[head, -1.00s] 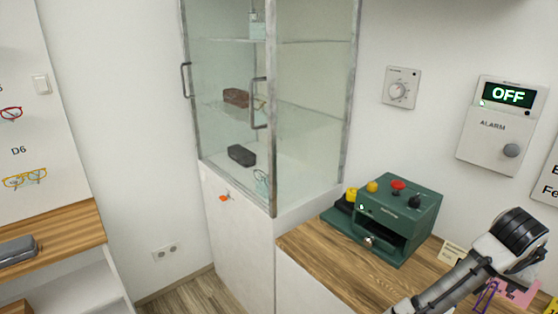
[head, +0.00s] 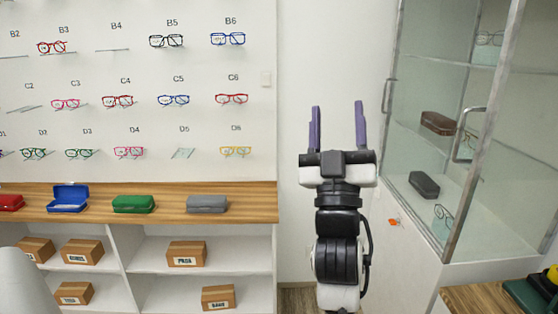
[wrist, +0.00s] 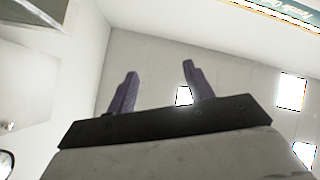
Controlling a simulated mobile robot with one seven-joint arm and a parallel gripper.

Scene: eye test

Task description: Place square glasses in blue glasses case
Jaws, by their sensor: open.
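The blue glasses case (head: 69,206) stands with its lid up on the wooden shelf at left in the head view. I cannot make out anything inside it. Several glasses hang on the white wall above, in labelled rows. Among them, black-framed glasses (head: 166,41) at B5 and blue-framed glasses (head: 228,39) at B6 look squarish. I cannot tell for sure which are the square glasses. My gripper (head: 338,106) points up, right of the wall display and apart from it. Its fingers are spread and empty, also in the wrist view (wrist: 159,70).
A green case (head: 133,204), a grey case (head: 207,204) and a red case share the wooden shelf (head: 250,197). Labelled boxes (head: 186,254) sit below. A glass cabinet (head: 440,225) holding cases and glasses stands close at right. A green machine (head: 530,297) is at the lower right.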

